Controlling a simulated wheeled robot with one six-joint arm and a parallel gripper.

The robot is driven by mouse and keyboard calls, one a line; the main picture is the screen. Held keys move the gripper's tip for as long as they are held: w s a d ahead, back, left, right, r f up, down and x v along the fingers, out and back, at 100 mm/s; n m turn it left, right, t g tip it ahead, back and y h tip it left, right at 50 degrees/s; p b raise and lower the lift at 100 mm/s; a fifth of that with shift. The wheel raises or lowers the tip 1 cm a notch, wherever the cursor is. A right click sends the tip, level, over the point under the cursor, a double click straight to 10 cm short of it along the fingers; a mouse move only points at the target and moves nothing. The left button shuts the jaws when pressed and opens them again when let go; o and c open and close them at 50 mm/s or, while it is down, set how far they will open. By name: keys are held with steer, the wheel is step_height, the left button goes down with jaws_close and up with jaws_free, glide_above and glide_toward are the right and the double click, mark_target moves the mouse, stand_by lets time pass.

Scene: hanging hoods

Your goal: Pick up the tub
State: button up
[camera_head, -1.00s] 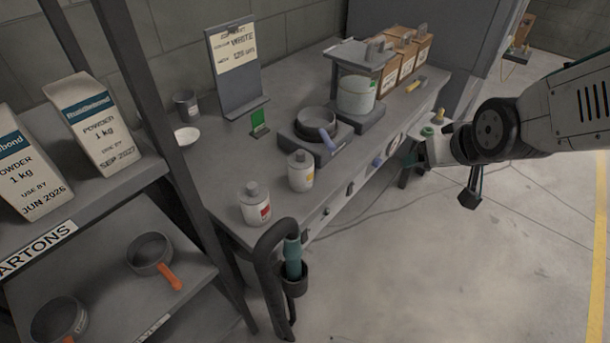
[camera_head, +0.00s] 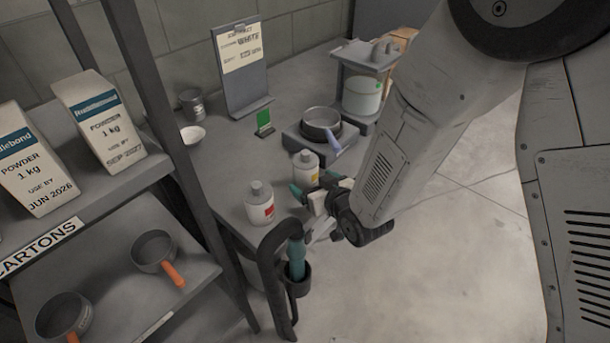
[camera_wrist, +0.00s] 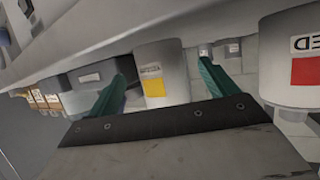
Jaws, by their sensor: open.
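A white tub with a grey lid and yellow label (camera_head: 304,168) stands on the bench near its front edge. My gripper (camera_head: 311,190) is open at the front of it. In the wrist view, which looks upside down, the yellow-labelled tub (camera_wrist: 158,78) shows between the two teal fingers (camera_wrist: 165,88), with a gap on each side. A similar tub with a red label (camera_head: 259,208) stands to its left; it also shows at the right of the wrist view (camera_wrist: 287,60). My arm hides part of the bench's right side.
A pan on a dark plate (camera_head: 322,123) sits behind the yellow-labelled tub, its handle toward the front. A stand with a white container (camera_head: 362,95) is farther back. A holder with a teal-handled tool (camera_head: 297,262) hangs at the bench corner. Shelves (camera_head: 190,260) stand left.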

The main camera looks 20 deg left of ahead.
steer(key=x, duration=0.4)
steer(key=shift+w+a+f, duration=0.1)
steer(key=shift+w+a, duration=0.15)
steer(key=shift+a, duration=0.1)
steer(key=c, duration=0.9)
